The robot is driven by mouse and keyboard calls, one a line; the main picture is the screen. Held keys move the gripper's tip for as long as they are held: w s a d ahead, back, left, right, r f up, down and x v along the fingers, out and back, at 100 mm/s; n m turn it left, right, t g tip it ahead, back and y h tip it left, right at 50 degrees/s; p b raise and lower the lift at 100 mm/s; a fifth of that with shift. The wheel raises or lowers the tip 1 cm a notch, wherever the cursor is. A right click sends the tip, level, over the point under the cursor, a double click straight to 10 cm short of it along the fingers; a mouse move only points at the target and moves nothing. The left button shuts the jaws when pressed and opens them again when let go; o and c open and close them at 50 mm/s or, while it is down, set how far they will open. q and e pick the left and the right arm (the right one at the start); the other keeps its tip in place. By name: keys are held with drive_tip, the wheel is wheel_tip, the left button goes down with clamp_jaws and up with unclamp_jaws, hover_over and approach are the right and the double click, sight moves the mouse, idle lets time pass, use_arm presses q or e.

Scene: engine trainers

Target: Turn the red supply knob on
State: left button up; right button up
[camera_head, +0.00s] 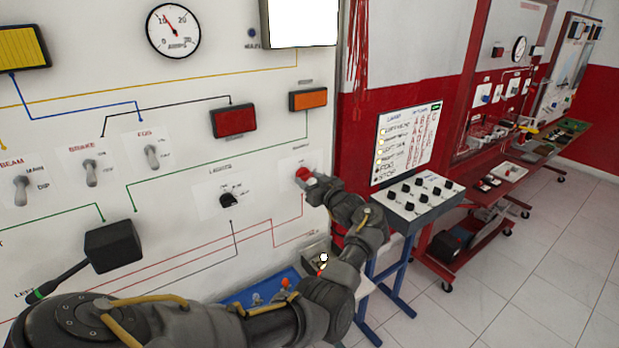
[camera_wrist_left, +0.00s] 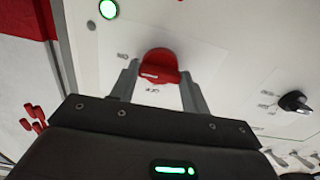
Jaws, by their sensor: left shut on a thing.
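The red supply knob (camera_head: 303,174) is on a white label plate on the white wall panel, right of the middle in the head view. It also shows in the left wrist view (camera_wrist_left: 160,67), between the two fingers. My left gripper (camera_head: 310,181) reaches the panel at the knob and is shut on it. In the wrist view its fingers (camera_wrist_left: 158,82) stand on either side of the knob. The fingertips are partly hidden behind the wrist in the head view. My right gripper is not in view.
A black lights knob (camera_head: 229,200) sits left of the red knob. Toggle switches (camera_head: 152,155) and a black box with a lever (camera_head: 112,246) are farther left. A console with black knobs (camera_head: 416,196) stands close right of my arm. Free floor (camera_head: 530,270) lies at the right.

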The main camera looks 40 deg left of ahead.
use_arm(q)
drive_tip(key=shift+f+m, duration=0.1)
drive_tip(key=shift+m, duration=0.2)
drive_tip(key=o, duration=1)
drive_tip(key=b+v, duration=0.3)
drive_tip(key=v, duration=0.8)
drive_tip(key=shift+a, duration=0.1)
